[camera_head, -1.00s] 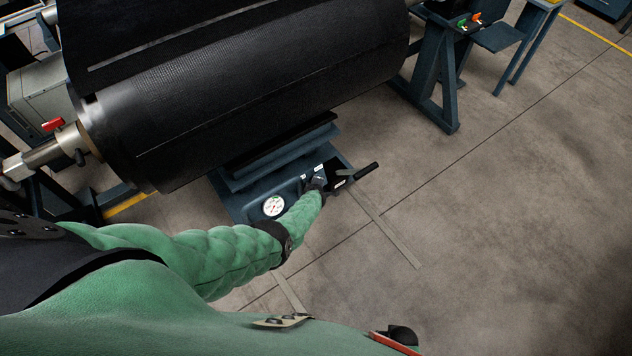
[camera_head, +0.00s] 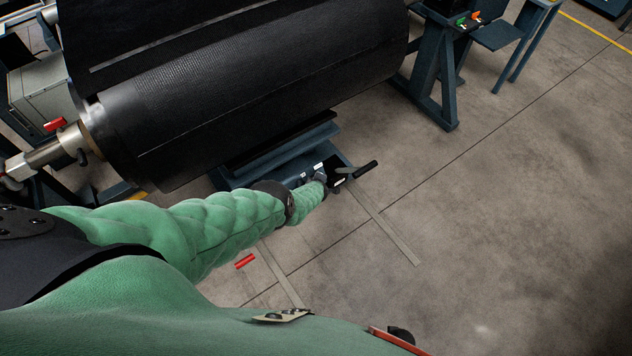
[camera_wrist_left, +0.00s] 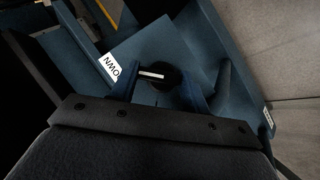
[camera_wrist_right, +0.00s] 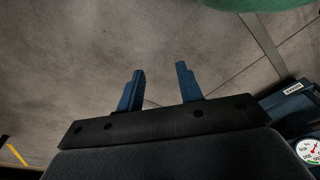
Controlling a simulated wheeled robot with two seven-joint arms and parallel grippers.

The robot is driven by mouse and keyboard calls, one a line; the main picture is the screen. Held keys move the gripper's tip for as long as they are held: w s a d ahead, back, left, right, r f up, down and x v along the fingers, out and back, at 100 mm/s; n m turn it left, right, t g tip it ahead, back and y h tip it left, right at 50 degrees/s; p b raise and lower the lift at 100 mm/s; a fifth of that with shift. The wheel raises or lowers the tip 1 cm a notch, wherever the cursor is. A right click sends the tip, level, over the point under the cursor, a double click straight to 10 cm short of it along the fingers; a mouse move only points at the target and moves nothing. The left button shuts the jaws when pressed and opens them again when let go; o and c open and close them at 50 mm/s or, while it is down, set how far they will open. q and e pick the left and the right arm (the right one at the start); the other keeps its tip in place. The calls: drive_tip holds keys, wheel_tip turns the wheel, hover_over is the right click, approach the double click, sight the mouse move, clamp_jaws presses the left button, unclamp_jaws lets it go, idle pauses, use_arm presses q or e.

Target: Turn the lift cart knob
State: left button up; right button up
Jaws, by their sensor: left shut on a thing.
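The lift cart (camera_head: 232,176) is a dark blue box under the black roll. Its black round knob (camera_wrist_left: 158,76) with a white mark shows in the left wrist view, beside a white label ending in "OWN" (camera_wrist_left: 109,67). My left gripper (camera_wrist_left: 160,88) has one finger on each side of the knob and is shut on it. In the head view my left gripper (camera_head: 317,182) is at the cart's top, partly hidden by my green forearm. My right gripper (camera_wrist_right: 160,72) is open and empty above bare floor in the right wrist view.
The large black roll (camera_head: 260,100) hangs just behind the cart. A black lever handle (camera_head: 365,169) sticks out at the cart's right. A dial gauge (camera_wrist_right: 311,150) shows in the right wrist view. The floor (camera_head: 500,210) to the right is clear.

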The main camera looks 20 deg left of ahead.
use_arm(q)
drive_tip(key=shift+w+r, duration=0.2)
drive_tip(key=shift+w, duration=0.05)
drive_tip(key=o, duration=1)
drive_tip(key=shift+c, duration=0.2)
drive_tip(key=shift+s, duration=0.1)
drive_tip(key=shift+d+f, duration=0.1)
drive_tip(key=shift+s, duration=0.15)
use_arm(e)
drive_tip(key=shift+r, duration=0.2)
use_arm(q)
drive_tip(key=p+v, duration=0.7)
drive_tip(key=p, duration=0.2)
drive_tip(key=shift+r, duration=0.3)
use_arm(e)
drive_tip(key=s+d+f, duration=0.2)
drive_tip(key=s+f, duration=0.2)
drive_tip(key=s, duration=0.4)
drive_tip(key=s+d+f, duration=0.3)
drive_tip(key=s+f, duration=0.1)
drive_tip(key=s, duration=0.4)
drive_tip(key=shift+d+f, duration=0.2)
drive_tip(key=shift+f, duration=0.1)
use_arm(q)
drive_tip(key=shift+s, duration=0.15)
